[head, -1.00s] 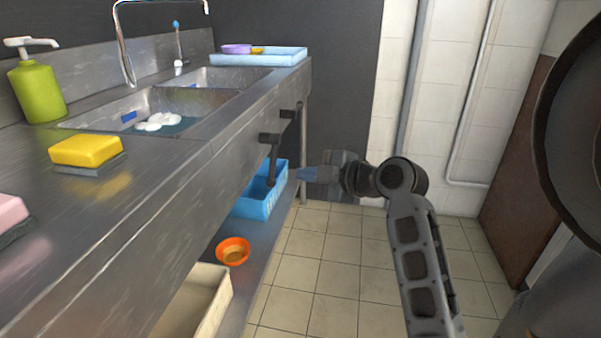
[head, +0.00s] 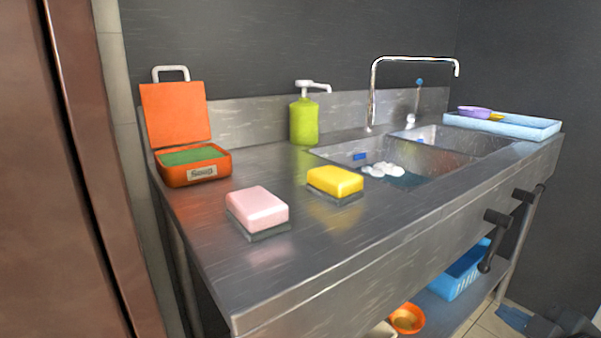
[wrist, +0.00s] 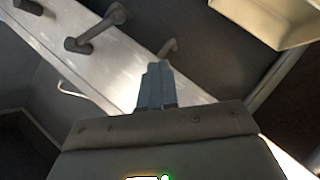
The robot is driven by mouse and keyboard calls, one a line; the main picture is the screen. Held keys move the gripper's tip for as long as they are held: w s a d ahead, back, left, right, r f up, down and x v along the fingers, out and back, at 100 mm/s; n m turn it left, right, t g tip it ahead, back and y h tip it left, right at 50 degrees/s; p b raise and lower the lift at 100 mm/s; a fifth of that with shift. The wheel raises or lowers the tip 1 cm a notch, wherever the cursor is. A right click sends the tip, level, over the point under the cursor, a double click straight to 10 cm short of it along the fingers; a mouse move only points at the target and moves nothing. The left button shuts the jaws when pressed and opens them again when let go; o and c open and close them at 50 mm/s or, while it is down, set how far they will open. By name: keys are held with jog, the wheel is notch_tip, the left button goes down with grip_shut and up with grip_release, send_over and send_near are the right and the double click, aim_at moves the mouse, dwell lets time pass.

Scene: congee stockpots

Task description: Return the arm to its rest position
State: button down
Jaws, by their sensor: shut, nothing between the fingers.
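My gripper (head: 511,316) shows only partly at the lower right corner of the head view, in front of the sink counter and low, near the floor. Most of my arm is outside that view. In the wrist view my gripper (wrist: 156,84) has its two blue-grey fingers pressed together, with nothing between them. The metal sink counter (head: 330,255) stands left of the gripper in the head view. I see no contact between them.
On the counter are an open orange soap box (head: 185,163), a pink sponge (head: 257,208), a yellow sponge (head: 335,181), a green pump bottle (head: 304,121) and a light-blue tray (head: 530,127). Black handles (head: 497,217) jut from its front. A blue basket (head: 460,276) and orange bowl (head: 407,318) sit below.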

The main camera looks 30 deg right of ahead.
jog(key=s+a+f+m+y, duration=0.1)
jog(key=s+a+f, duration=0.15)
jog(key=a, duration=0.55)
jog(key=s+a+f+m+t+y, duration=0.1)
jog(key=s+a+m, duration=0.1)
jog(key=s+a, duration=0.35)
jog(key=s+a+f+m+y, duration=0.1)
jog(key=s+a, duration=0.1)
jog(key=a, duration=0.7)
jog(key=s+a+r+t+y, duration=0.1)
jog(key=s+a+r+y, duration=0.25)
jog(key=s+a, duration=0.3)
notch_tip(320, 180, up, 17)
jog(key=w+p, duration=0.1)
jog(key=p, duration=1.5)
jog(key=shift+f+m+h+p, duration=0.15)
jog(key=shift+m+h+p, duration=0.15)
jog(key=shift+h+p, duration=0.1)
